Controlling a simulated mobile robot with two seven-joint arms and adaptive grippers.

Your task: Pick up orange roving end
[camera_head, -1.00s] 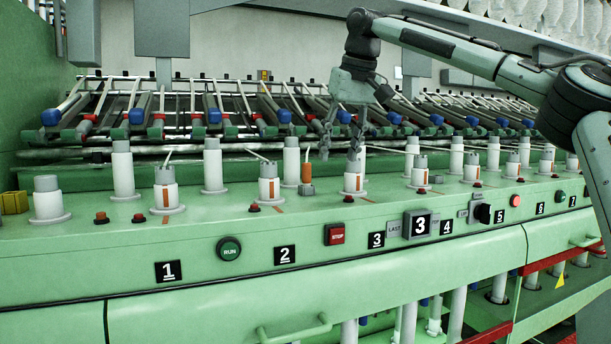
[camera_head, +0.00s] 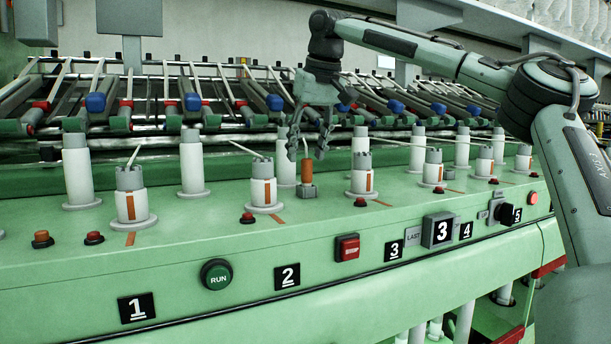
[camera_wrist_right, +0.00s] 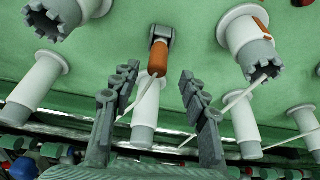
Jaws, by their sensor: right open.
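The orange roving end (camera_head: 307,171) is a small upright orange piece on a dark grey base on the green machine top, between white spindles. It also shows in the right wrist view (camera_wrist_right: 158,58), with the grey base above it in the picture. My right gripper (camera_head: 307,152) is open and empty, fingers pointing down. In the wrist view (camera_wrist_right: 159,78) the orange piece lies between the finger lines; contact cannot be told. My left gripper is not in view.
White spindles with grey crowned tops (camera_head: 263,185) (camera_head: 362,175) stand left and right of the orange piece. A white spindle (camera_head: 287,165) stands just behind it. Thin pale strands cross nearby (camera_wrist_right: 232,104). A red STOP button (camera_head: 347,247) is on the front face.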

